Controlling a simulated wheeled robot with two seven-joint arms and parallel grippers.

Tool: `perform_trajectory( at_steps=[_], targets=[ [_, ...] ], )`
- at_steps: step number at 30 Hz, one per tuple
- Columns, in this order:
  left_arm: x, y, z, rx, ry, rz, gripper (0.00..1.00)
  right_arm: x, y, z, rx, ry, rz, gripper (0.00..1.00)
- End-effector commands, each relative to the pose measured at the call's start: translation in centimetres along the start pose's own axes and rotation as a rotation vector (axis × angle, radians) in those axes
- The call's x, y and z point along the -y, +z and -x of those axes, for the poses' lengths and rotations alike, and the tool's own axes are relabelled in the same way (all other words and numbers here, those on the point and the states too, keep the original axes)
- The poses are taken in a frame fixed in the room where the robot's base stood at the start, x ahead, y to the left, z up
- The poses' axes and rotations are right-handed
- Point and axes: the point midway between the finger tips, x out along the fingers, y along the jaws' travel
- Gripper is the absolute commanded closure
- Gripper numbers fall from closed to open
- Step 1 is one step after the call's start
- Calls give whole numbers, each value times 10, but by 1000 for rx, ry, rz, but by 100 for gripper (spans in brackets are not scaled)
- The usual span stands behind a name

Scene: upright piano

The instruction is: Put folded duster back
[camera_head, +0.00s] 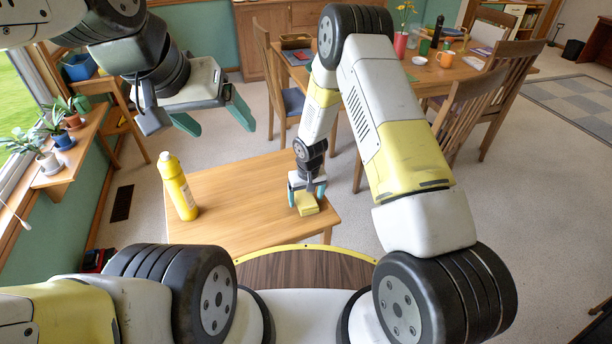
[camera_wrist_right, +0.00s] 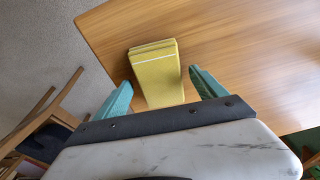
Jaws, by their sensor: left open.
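The folded duster (camera_head: 306,204) is a yellow folded cloth lying on the small wooden table (camera_head: 240,192), near its right front corner. In the right wrist view the duster (camera_wrist_right: 155,65) shows stacked folds at its far end. My right gripper (camera_head: 307,182) is over the duster from above. Its teal fingers are apart in the right wrist view (camera_wrist_right: 162,88), one on each side of the duster, with gaps visible. My left gripper (camera_head: 214,117) is open and empty, raised beyond the table at the upper left.
A yellow bottle (camera_head: 178,187) stands on the small table's left side. The table's middle is clear. A dining table (camera_head: 450,75) with chairs, a green cup (camera_head: 424,47) and an orange mug (camera_head: 445,59) stands behind. Potted plants (camera_head: 60,138) line the window shelf at left.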

Motion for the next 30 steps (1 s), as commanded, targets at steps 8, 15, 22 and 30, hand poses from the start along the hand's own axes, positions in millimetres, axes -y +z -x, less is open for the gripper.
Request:
perform_trajectory(
  at_steps=[8, 15, 22, 30],
  targets=[
    [0, 0, 0, 0, 0, 0, 19, 0, -2, 14, -3, 0, -1, 19],
    [0, 0, 0, 0, 0, 0, 19, 0, -2, 64, -5, 0, 0, 19],
    [0, 0, 0, 0, 0, 0, 19, 0, -1, 106, -3, 0, 1, 19],
    [0, 0, 0, 0, 0, 0, 19, -6, -2, 141, -16, 0, -12, 19]
  ],
)
